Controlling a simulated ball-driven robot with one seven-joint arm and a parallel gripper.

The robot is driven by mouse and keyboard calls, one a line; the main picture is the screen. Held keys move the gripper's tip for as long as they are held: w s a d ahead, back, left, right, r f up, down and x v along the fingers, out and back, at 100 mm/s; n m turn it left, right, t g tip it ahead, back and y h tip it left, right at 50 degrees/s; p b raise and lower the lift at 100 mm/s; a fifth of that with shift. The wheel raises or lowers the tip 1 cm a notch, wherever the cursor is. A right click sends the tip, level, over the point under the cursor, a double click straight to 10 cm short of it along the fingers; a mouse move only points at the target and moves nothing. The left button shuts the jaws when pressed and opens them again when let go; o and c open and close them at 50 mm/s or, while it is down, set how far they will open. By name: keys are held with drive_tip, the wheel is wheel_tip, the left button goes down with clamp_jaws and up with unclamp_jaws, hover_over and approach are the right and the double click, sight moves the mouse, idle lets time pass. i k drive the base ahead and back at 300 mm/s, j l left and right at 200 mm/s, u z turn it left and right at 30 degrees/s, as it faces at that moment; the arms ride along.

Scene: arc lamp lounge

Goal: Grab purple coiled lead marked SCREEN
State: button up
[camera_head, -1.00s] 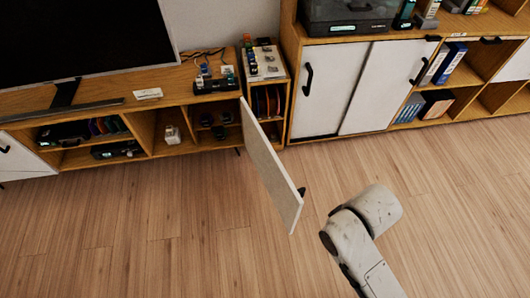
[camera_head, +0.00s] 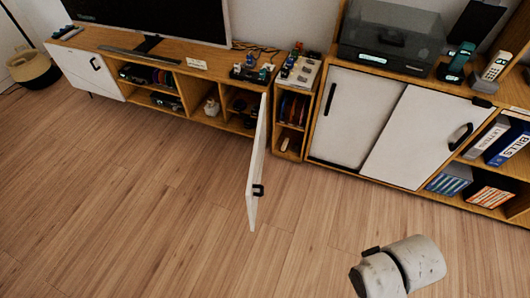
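No lead marked SCREEN can be read at this size. Coloured round items that may be coiled leads stand in the upper compartment of the narrow shelf unit (camera_head: 293,107). More dark and coloured items lie in the left cubby of the TV cabinet (camera_head: 165,76). I cannot pick out a purple one for certain. An open white cabinet door (camera_head: 257,170) with a black handle juts into the room and hides part of the cabinet's right-hand cubby. My gripper is not in view; only a white link of my arm shows at the lower right.
A long cabinet with white sliding doors (camera_head: 345,115) stands at the right, with a turntable (camera_head: 388,38), phones and binders (camera_head: 510,143). A TV (camera_head: 160,15) stands on the left cabinet. A basket (camera_head: 34,68) is at the far left. The wooden floor (camera_head: 120,200) in front is clear.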

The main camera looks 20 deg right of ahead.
sight(236, 104)
drive_tip(key=k+l+u, duration=0.1)
drive_tip(key=l, duration=0.3)
drive_tip(key=k+l+u, duration=0.1)
drive_tip(key=k+l, duration=0.15)
drive_tip(key=i+l, duration=0.15)
drive_tip(key=i, duration=0.6)
drive_tip(key=i+l, duration=0.1)
drive_tip(key=i, duration=0.6)
drive_tip(key=i+l, duration=0.15)
drive_tip(key=i, duration=0.6)
